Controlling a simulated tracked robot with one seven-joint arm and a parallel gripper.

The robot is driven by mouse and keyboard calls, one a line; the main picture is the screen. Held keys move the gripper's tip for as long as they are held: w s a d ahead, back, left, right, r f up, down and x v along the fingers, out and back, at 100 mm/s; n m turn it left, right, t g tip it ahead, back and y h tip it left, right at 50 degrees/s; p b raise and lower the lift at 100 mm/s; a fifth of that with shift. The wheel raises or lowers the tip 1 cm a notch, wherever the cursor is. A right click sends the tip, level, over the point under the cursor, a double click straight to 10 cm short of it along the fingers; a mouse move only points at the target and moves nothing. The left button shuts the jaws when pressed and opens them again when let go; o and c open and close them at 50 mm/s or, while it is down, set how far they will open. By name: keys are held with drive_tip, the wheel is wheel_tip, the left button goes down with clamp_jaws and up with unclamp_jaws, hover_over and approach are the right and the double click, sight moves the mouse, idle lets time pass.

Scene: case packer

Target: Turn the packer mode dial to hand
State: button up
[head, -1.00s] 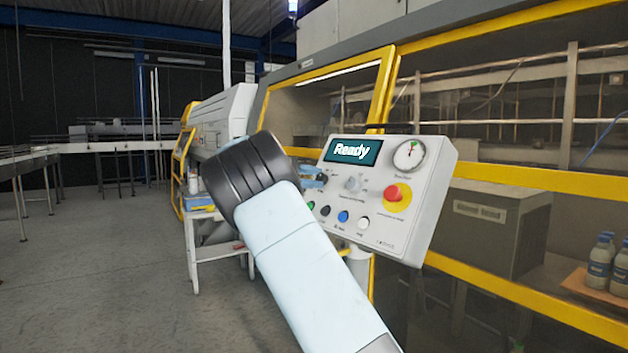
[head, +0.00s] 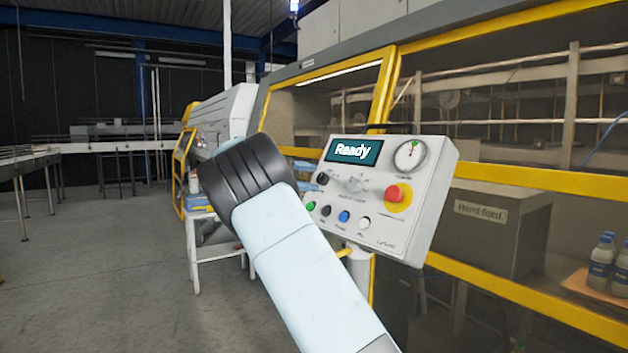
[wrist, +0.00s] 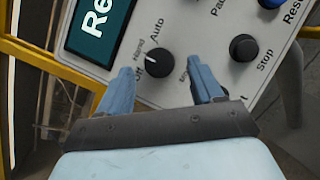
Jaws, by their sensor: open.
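The packer mode dial is a small black knob (wrist: 158,68) with a white pointer mark, ringed by the labels Off, Hand and Auto in the wrist view. Its pointer seems to face the Off/Hand side; I cannot tell exactly which label. In the head view the black knob (head: 323,179) sits at the left of the white control panel (head: 430,190), below the screen reading Ready (head: 353,150). My gripper (wrist: 160,67) is open, its blue fingers on either side of the dial in the wrist view. Contact cannot be told. In the head view my gripper (head: 308,177) is at the panel's left edge.
A red stop button (head: 397,197) on yellow, a gauge (head: 410,155) and a grey selector (head: 354,185) are on the panel. A black Stop button (wrist: 244,47) is right of my fingers. A white table (head: 218,220) stands behind.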

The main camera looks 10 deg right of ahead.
drive_tip(key=a+r, duration=0.1)
drive_tip(key=a, duration=1)
drive_tip(key=shift+s+a+r, duration=0.15)
drive_tip(key=shift+a+r, duration=0.25)
